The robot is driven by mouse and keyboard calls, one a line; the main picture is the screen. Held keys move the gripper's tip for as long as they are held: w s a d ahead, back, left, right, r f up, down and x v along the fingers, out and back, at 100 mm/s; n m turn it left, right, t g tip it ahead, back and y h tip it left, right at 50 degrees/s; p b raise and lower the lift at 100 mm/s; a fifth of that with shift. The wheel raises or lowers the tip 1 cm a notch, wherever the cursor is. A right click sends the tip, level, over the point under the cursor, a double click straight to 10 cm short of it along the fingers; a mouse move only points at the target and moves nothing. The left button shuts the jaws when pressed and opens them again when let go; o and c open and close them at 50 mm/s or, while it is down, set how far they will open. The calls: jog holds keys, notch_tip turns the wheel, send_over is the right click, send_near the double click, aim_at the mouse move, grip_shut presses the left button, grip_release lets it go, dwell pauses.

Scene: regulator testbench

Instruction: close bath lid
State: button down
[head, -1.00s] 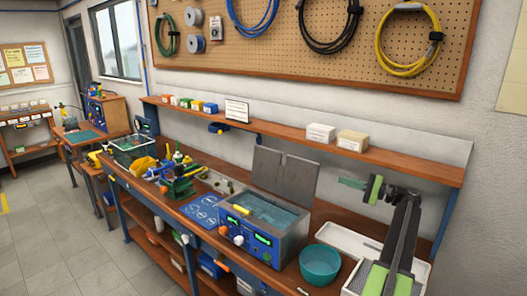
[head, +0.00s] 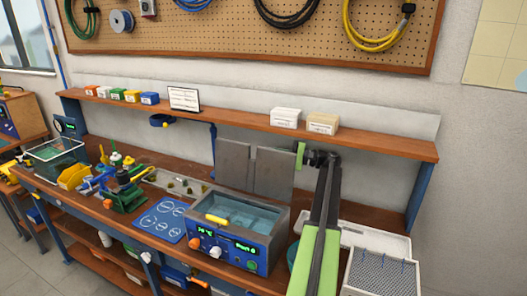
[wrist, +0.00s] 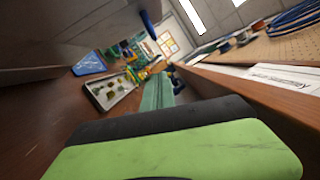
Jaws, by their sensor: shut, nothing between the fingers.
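The bath (head: 246,254) is a blue-fronted metal box on the workbench with lit green displays, open at the top with water showing. Its grey two-panel lid (head: 272,173) stands raised at the back edge. My gripper (head: 300,155) is shut and empty, beside the upper right edge of the lid in the head view. Whether it touches the lid cannot be told. In the wrist view, the green and black finger (wrist: 170,145) fills the bottom, and a grey panel, likely the lid (wrist: 75,28), is at upper left.
A wooden shelf (head: 235,116) with small boxes runs along the wall above and behind the bath. A teal bowl (head: 291,257), mostly hidden by my arm, and a white tray (head: 352,238) are right of the bath. A blue mat (head: 160,222) and green-and-yellow tools are to its left.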

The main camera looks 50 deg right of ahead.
jog(key=w+a+r+p, duration=0.2)
jog(key=w+a, duration=0.3)
jog(key=a, duration=0.2)
jog(key=shift+w+a, duration=0.2)
jog(key=shift+w, duration=0.2)
jog(key=shift+r, duration=0.1)
